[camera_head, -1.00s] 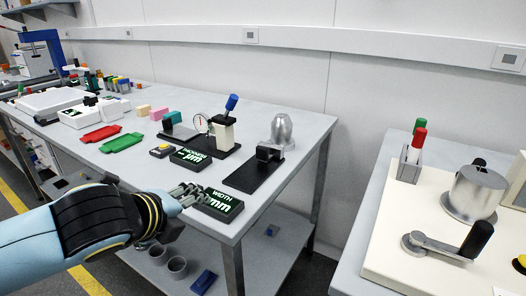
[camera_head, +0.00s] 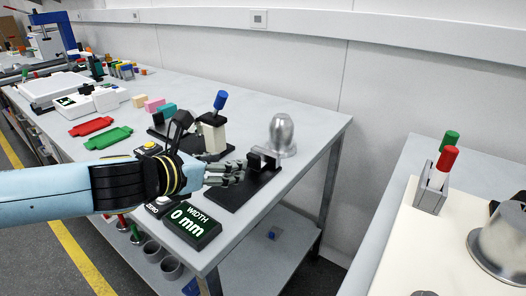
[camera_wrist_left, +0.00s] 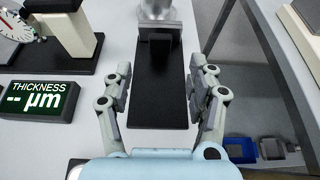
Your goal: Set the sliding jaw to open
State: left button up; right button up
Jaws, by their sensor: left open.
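The width gauge is a black base plate (camera_head: 228,196) with a dark block-like jaw (camera_head: 264,157) at its far end. In the left wrist view the plate (camera_wrist_left: 158,100) runs straight ahead, with the dark jaw block (camera_wrist_left: 160,50) on it. I cannot tell the sliding part from the fixed one. The width display (camera_head: 190,224) reads 0 mm. My left gripper (camera_head: 238,172) is over the plate, close to the jaw. My right gripper is not in view.
A silver domed cylinder (camera_head: 281,136) stands just behind the jaw. A second bench (camera_head: 385,225) is at right.

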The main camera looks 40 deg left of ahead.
aim_at(252, 159)
pick_arm(q)
jog(key=b+x, duration=0.1)
jog(key=x, duration=0.4)
jog(key=shift+w, duration=0.1)
jog(key=x, duration=0.4)
jog(key=shift+w+b, duration=0.15)
jog(key=shift+b, duration=0.15)
jog(key=shift+w+f, duration=0.3)
jog(key=shift+w, duration=0.3)
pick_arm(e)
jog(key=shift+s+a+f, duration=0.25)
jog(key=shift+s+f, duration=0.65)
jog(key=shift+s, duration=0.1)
pick_arm(q)
jog(key=c, duration=0.3)
grip_shut()
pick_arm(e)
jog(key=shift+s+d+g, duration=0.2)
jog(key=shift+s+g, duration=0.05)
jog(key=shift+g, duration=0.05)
